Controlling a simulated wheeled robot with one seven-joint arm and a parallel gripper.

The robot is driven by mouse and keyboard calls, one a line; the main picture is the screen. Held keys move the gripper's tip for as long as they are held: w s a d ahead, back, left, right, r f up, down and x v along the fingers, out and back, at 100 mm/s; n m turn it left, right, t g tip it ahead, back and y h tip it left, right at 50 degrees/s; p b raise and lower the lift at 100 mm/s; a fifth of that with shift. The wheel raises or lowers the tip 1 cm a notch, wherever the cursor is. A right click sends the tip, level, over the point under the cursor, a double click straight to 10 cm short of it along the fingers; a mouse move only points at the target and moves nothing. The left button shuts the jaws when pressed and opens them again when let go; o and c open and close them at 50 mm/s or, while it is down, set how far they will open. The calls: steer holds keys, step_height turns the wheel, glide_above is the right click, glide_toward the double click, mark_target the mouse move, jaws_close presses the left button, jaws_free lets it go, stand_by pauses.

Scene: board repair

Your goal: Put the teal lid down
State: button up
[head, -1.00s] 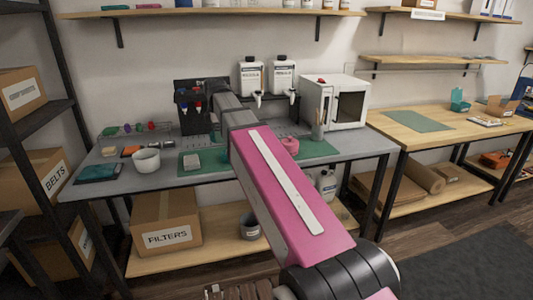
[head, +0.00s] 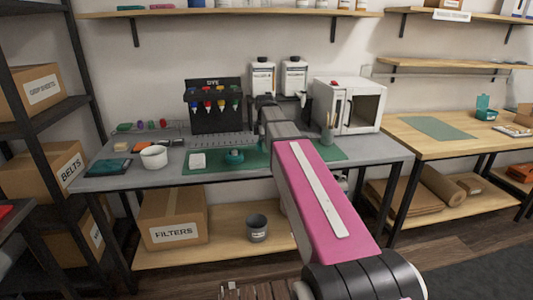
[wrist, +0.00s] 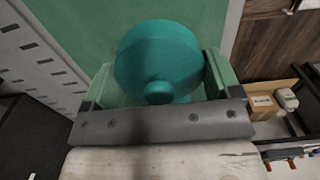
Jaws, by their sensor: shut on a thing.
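The teal lid (wrist: 160,48), round with a knob, is between the two pale green fingers of my gripper (wrist: 160,68) in the wrist view. My gripper is shut on it. The green mat (wrist: 75,35) lies beyond; I cannot tell whether the lid touches it. In the head view my pink arm hides the gripper. A round teal thing with a raised middle (head: 235,156) shows on the mat (head: 215,167) just left of my arm; I cannot tell whether it is the held lid.
A white pot (head: 153,157) stands further left. The dye rack (head: 214,118), white bottles (head: 262,79) and a white box-shaped machine (head: 331,103) stand at the back. The bench front (head: 120,182) is bare.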

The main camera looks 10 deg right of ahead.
mark_target(266, 157)
steer(key=shift+w+d+f, duration=0.1)
steer(key=shift+d+f, duration=0.2)
steer(key=shift+d, duration=0.05)
steer(key=shift+f, duration=1.95)
steer(key=o, duration=0.7)
steer(key=shift+f, duration=0.1)
steer(key=shift+o, duration=0.2)
step_height(266, 157, up, 12)
steer(key=shift+r, duration=0.15)
